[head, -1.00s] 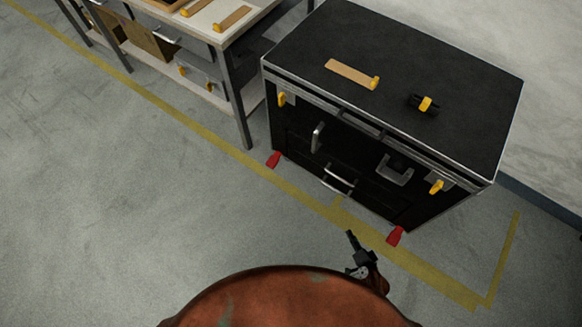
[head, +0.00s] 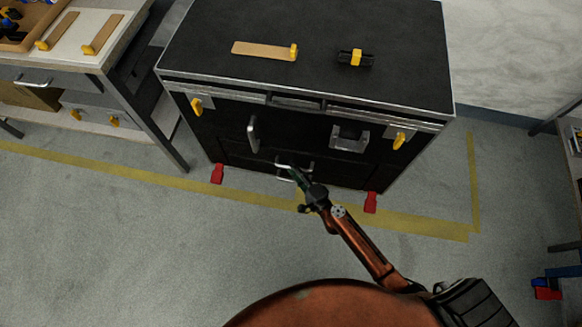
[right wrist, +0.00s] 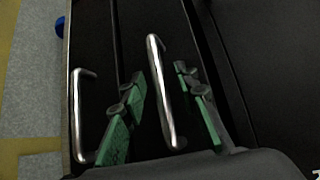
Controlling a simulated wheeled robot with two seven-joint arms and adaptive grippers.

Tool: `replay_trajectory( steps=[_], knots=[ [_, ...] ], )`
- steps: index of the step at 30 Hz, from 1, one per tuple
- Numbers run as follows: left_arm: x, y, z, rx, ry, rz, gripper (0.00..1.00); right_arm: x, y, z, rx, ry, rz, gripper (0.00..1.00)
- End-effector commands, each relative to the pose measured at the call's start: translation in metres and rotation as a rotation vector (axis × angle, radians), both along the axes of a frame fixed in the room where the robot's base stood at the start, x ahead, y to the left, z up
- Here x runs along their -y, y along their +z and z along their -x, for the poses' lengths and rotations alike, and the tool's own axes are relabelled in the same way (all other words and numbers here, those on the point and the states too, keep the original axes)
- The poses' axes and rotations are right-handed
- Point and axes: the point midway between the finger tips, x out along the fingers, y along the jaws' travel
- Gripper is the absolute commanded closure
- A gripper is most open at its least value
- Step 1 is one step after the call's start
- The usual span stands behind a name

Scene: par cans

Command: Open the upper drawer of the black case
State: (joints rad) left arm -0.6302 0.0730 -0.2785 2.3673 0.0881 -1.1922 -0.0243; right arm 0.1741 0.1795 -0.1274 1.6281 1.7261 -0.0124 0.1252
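The black case (head: 300,50) stands on the floor, with metal handles on its front. Low on the front, the drawer handles (head: 284,166) are partly hidden by my right gripper (head: 299,178). In the right wrist view two bar handles show on black panels. One handle (right wrist: 164,95) lies between the green fingertips of my right gripper (right wrist: 160,88), with gaps on both sides; the gripper is open. The other handle (right wrist: 79,118) is to the left, on the floor side, outside the fingers. The drawer fronts look closed. My left gripper is not in view.
A wooden piece (head: 262,50) and a black-and-yellow clamp (head: 355,58) lie on the case top. Red wedges (head: 217,174) sit at its bottom corners. A workbench (head: 110,50) stands at left, shelving (head: 568,190) at right. The floor in front is clear.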

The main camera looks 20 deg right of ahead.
Motion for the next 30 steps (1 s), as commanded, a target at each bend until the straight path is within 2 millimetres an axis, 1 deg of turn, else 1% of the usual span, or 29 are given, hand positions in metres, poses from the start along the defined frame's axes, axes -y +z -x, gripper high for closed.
replay_trajectory(
  steps=[1,3,6,14,26,30],
  knots=[
    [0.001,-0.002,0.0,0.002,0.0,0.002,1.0,-0.001,-0.002,-0.006,0.0,0.001,0.002,0.72],
    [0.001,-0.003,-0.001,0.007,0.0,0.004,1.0,-0.002,-0.003,-0.011,-0.002,0.001,0.001,0.72],
    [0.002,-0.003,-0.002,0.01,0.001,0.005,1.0,-0.003,-0.004,-0.015,-0.002,0.0,0.001,0.72],
    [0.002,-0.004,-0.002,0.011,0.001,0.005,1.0,-0.003,-0.004,-0.016,-0.002,0.0,0.001,0.72],
    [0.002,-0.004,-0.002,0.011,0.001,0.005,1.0,-0.003,-0.004,-0.015,-0.002,0.0,0.001,0.99],
    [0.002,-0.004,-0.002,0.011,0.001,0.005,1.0,-0.003,-0.004,-0.015,-0.002,0.0,0.001,1.0]
  ],
)
